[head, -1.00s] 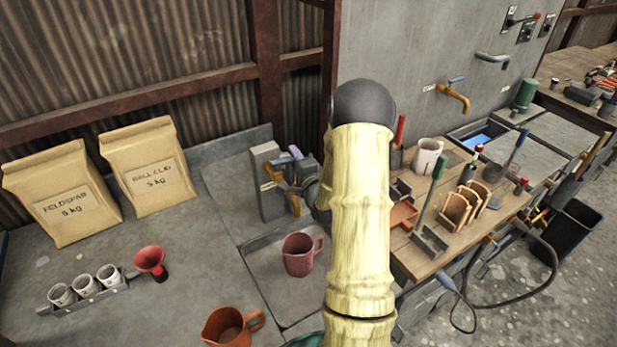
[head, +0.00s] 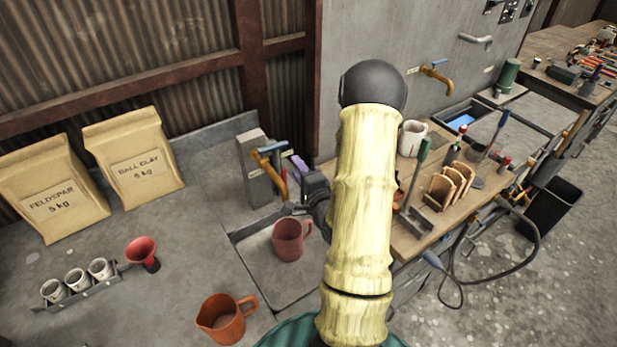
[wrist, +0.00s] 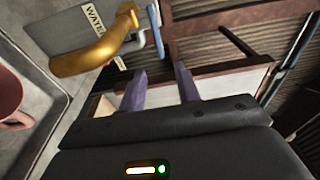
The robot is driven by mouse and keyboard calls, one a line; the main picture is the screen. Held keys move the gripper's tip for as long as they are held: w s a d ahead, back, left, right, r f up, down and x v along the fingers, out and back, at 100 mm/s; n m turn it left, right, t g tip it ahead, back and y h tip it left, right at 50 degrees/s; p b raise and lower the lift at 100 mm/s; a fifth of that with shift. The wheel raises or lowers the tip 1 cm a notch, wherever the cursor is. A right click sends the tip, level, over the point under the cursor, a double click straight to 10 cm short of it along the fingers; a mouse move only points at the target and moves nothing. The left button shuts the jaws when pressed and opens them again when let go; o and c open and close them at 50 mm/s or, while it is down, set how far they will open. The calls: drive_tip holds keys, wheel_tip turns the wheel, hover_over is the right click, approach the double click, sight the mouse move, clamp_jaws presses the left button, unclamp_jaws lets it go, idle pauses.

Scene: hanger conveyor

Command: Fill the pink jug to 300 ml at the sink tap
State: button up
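The pink jug (head: 287,241) stands upright in the shallow sink basin (head: 262,262), below the brass tap (head: 277,172). Its rim and side show at the left edge of the wrist view (wrist: 10,100). Its water level cannot be read, and I see no stream from the spout. The tap has a blue lever (head: 270,147) and sits on a grey post; in the wrist view the brass spout (wrist: 95,55) is beside a WATER label. My gripper (wrist: 161,85) has purple fingers set apart with nothing between them. It is just right of the tap, not visibly touching it.
An orange jug (head: 226,318) stands on the counter at front left. A red funnel (head: 143,253) and a rack of small cups (head: 78,285) are left of it. Two paper sacks stand behind. A wooden bench (head: 425,235) with tools is at right. Counter between sacks and sink is clear.

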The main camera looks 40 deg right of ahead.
drive_tip(key=p, duration=0.2)
drive_tip(key=shift+s+r+p, duration=0.2)
drive_tip(key=shift+p, duration=0.15)
drive_tip(key=s+p, duration=0.1)
drive_tip(key=p, duration=0.1)
drive_tip(key=s+p, duration=0.2)
drive_tip(key=s+a+p, duration=0.1)
drive_tip(key=s+p, duration=0.1)
drive_tip(key=shift+f+p, duration=0.2)
drive_tip(key=shift+p, duration=0.15)
